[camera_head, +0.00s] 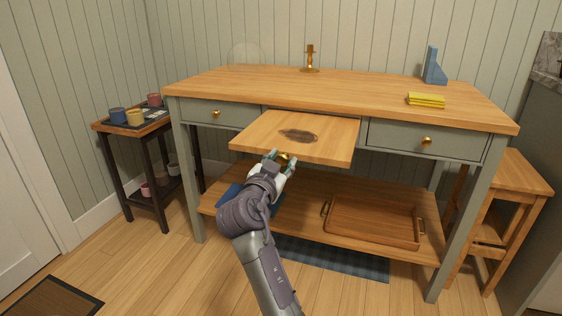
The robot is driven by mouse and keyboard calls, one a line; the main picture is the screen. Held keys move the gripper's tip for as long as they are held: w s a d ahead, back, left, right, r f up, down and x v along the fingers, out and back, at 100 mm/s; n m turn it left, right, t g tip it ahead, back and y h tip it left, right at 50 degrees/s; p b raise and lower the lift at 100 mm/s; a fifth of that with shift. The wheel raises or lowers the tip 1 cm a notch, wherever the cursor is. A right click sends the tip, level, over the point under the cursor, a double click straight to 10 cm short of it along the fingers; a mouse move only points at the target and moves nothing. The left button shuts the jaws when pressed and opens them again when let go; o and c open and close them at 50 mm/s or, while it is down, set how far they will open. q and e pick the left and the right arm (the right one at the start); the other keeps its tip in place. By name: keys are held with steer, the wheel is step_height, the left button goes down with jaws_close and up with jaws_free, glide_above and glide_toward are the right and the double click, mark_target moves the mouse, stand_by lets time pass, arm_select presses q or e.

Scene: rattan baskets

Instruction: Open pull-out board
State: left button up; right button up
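The pull-out board (318,126) is a wooden slab with a dark oval mark, in the middle of the grey-green table's front. It juts out well beyond the tabletop edge, between two drawers. A small brass knob (284,158) sits at its front edge. My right gripper (280,161) is at that front edge, with its fingers on either side of the knob. The fingers look close around the knob, but whether they grip it is too small to tell. My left gripper is not in view.
The left drawer (222,113) and right drawer (420,141) are shut. The tabletop (360,92) holds a candlestick (310,60), a yellow cloth (426,100) and a blue bookend (433,68). A tray (372,222) lies on the lower shelf. A wooden stool (510,185) stands right, a cup stand (132,127) left.

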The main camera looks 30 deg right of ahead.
step_height(320, 180, up, 10)
stand_by(0.7)
stand_by(0.4)
